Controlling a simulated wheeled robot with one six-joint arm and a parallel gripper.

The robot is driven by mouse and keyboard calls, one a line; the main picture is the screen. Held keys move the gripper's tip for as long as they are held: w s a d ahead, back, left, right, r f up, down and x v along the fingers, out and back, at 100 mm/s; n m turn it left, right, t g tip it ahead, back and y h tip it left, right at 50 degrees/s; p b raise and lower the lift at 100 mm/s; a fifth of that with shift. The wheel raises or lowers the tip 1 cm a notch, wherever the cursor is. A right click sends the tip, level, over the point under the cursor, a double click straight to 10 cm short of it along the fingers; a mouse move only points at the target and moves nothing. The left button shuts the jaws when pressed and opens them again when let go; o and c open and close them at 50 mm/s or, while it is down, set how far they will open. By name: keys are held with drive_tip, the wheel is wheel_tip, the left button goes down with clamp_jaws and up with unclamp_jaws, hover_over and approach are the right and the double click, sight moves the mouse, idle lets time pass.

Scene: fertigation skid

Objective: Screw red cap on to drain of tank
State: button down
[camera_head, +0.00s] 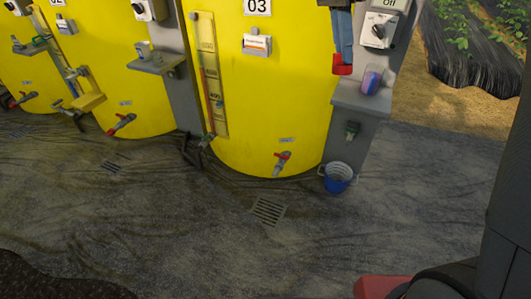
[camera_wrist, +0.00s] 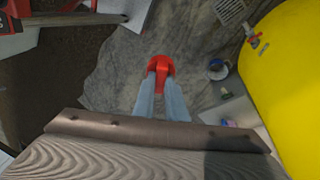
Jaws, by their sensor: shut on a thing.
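The red cap (camera_head: 342,70) is held at the tips of my gripper's blue-grey fingers, in front of the right side of yellow tank 03 (camera_head: 265,90). In the wrist view the red cap (camera_wrist: 160,65) sits between and beyond the fingertips of my gripper (camera_wrist: 160,79). The drain of tank 03 (camera_head: 282,161) is a tap with a red handle low on the tank's front. It also shows in the wrist view (camera_wrist: 254,40) at the upper right, well apart from the cap. My gripper is well above the drain and to its right in the head view.
A blue bucket (camera_head: 338,178) stands on the floor right of the drain. A grey shelf (camera_head: 360,100) holding a blue-pink cup (camera_head: 372,80) juts out below the cap. A floor grate (camera_head: 268,211) lies in front of the tank. The floor ahead of the drain is clear.

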drive_tip(key=w+a+f+n+t+h+b, duration=0.1)
drive_tip(key=w+f+n+t+h+b, duration=0.15)
drive_tip(key=w+f+n+b, duration=0.8)
drive_tip(key=w+a+f+n+t+h+b, duration=0.1)
drive_tip(key=f+t+h+b, duration=0.3)
drive_tip(key=f, duration=1.4)
drive_tip(key=w+a+f+n+h+b, duration=0.2)
drive_tip(key=w+f+n+b, duration=0.55)
drive_tip(key=f, duration=0.75)
drive_tip(key=w+a+f+n+t+y+b, duration=0.1)
drive_tip(key=a+f+n+t+y+b, duration=0.2)
drive_tip(key=f+b, duration=0.4)
drive_tip(key=w+a+f+n+t+y+b, duration=0.2)
drive_tip(key=a+f+n+t+b, duration=0.2)
drive_tip(key=f, duration=1.6)
drive_tip(key=w+a+f+n+t+y+b, duration=0.1)
drive_tip(key=a+f+n+t+y+b, duration=0.2)
drive_tip(key=a+f+t+b, duration=0.3)
wheel_tip(320, 180, down, 8)
drive_tip(key=a+n+b, duration=0.1)
drive_tip(key=b, duration=0.3)
drive_tip(key=shift+w+r+y+b, duration=0.2)
drive_tip(key=shift+r+y+b, duration=0.05)
drive_tip(key=shift+y+b, duration=0.15)
drive_tip(key=shift+w+d, duration=0.1)
drive_tip(key=shift+w, duration=0.1)
drive_tip(key=shift+w+d, duration=0.15)
drive_tip(key=shift+w, duration=0.15)
